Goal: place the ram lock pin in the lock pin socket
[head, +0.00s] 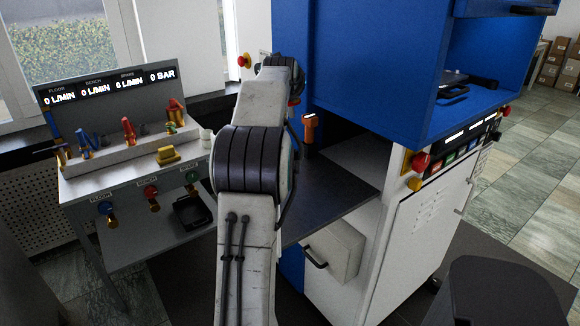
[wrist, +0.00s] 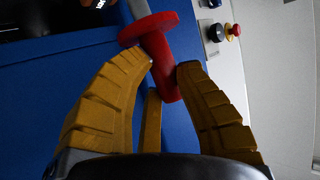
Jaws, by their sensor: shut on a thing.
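The ram lock pin, a red pin with a broad round head and a cylindrical shaft (wrist: 161,58), shows in the wrist view. My gripper (wrist: 165,67) has its yellow fingers closed around the shaft. The head sticks out past the fingertips toward the top, and the pin lies tilted in the picture. In the head view my arm hides the gripper; a small bit of red shows beside the arm's far end, and I cannot tell whether it is the pin. I cannot make out the lock pin socket in either view.
The blue press (head: 378,90) stands right of my arm, with a dark shelf (head: 330,195) below. An orange-handled item (head: 310,130) is at its left side. A bench with valves (head: 135,150) stands left. Red and black knobs (wrist: 224,31) show in the wrist view.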

